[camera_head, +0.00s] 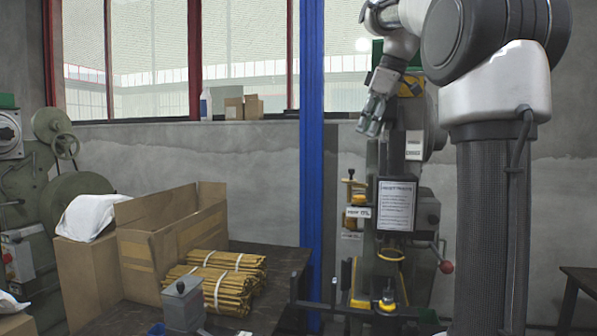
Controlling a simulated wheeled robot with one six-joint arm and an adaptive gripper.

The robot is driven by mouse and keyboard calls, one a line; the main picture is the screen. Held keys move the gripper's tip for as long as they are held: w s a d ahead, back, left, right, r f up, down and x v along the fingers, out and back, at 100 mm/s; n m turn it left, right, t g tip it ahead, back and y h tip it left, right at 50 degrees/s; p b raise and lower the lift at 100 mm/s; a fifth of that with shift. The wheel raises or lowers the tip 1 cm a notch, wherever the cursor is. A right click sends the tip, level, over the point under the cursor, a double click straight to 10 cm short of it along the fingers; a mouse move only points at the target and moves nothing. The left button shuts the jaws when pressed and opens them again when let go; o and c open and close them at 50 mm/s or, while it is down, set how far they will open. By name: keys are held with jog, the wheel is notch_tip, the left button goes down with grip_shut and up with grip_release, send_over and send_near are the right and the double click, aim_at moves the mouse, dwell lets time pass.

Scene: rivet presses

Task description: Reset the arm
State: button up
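My arm rises at the right of the head view and bends over to the left at the top. My gripper (371,127) hangs from its end, pointing down, in front of the grey wall and above the rivet press (384,165). No object shows in it. Its fingers are small and seen at an angle, so I cannot tell whether they are open or shut.
A table (285,262) holds an open cardboard box (170,232) and yellow bundles (232,277). Green machinery (30,190) stands far left.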

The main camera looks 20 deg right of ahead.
jog(key=s+a+f+m+h, duration=0.1)
jog(key=s+a+f+m, duration=0.3)
jog(key=s+f, duration=0.8)
jog(key=s+a+f+m, duration=0.4)
jog(key=s+f, duration=0.7)
jog(key=f, duration=0.4)
jog(key=shift+s+f+h, duration=0.25)
jog(key=shift+s+h, duration=0.15)
dwell(0.3)
